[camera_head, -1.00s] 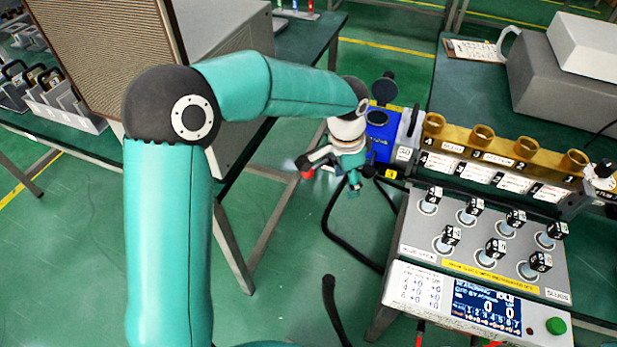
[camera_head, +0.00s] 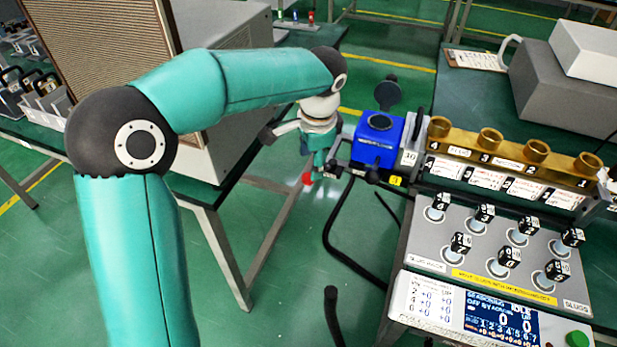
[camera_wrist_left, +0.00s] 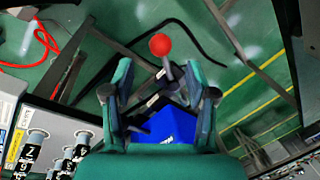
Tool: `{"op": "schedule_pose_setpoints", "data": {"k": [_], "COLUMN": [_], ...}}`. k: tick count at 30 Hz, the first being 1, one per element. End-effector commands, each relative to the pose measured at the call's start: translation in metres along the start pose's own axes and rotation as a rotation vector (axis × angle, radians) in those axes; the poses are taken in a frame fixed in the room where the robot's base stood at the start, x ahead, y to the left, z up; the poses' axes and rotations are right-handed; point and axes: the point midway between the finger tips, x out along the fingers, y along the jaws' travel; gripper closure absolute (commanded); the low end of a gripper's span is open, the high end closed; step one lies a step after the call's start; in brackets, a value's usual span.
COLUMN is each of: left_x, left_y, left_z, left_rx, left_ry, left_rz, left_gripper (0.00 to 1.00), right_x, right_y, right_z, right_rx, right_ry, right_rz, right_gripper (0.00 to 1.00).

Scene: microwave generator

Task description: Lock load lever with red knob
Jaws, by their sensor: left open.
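The red knob (camera_head: 307,178) shows in the head view just below my left gripper, left of the blue unit (camera_head: 377,140). In the left wrist view the red knob (camera_wrist_left: 160,45) is a round ball on a dark lever (camera_wrist_left: 169,70). My left gripper (camera_wrist_left: 160,75) is open, with one finger on each side of the lever line. The knob appears just beyond the fingertips, and I see no contact. In the head view my left gripper (camera_head: 316,160) points down and is partly hidden by its own wrist. My right gripper is not in view.
The slug rack (camera_head: 500,160) with brass cups and the control panel (camera_head: 480,310) stand right of the blue unit. A grey cabinet (camera_head: 205,140) stands on a table at left. Dark bent tubing (camera_head: 345,250) hangs below. Green floor is open between them.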

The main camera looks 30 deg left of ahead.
Motion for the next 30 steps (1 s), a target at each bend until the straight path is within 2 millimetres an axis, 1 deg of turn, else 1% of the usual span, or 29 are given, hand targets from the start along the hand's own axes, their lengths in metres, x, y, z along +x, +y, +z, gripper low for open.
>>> {"op": "schedule_pose_setpoints", "data": {"k": [1,3,6,9,14,22,23,30], "left_x": [0.014,0.027,0.043,0.054,0.063,0.064,0.064,0.064], "left_y": [0.001,0.0,0.001,0.0,0.0,0.0,0.0,0.0], "left_z": [0.001,0.001,0.001,0.0,0.0,-0.001,-0.001,-0.001], "left_rx": [0.0,0.0,0.0,-0.001,0.0,0.001,0.001,0.001], "left_ry": [-0.003,-0.003,-0.003,-0.001,0.0,0.001,0.001,0.001], "left_rz": [0.002,0.001,0.002,0.001,0.0,0.0,0.0,0.0], "left_gripper": [0.43,0.43,0.43,0.43,0.43,0.43,0.45,0.85], "right_x": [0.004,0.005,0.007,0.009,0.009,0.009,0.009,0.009], "right_y": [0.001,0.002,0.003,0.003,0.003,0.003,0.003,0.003], "right_z": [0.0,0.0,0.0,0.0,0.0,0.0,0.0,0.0], "right_rx": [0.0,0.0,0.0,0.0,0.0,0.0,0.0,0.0], "right_ry": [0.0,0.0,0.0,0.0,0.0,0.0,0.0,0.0], "right_rz": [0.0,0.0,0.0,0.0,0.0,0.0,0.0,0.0], "right_gripper": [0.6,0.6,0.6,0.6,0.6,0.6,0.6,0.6]}}
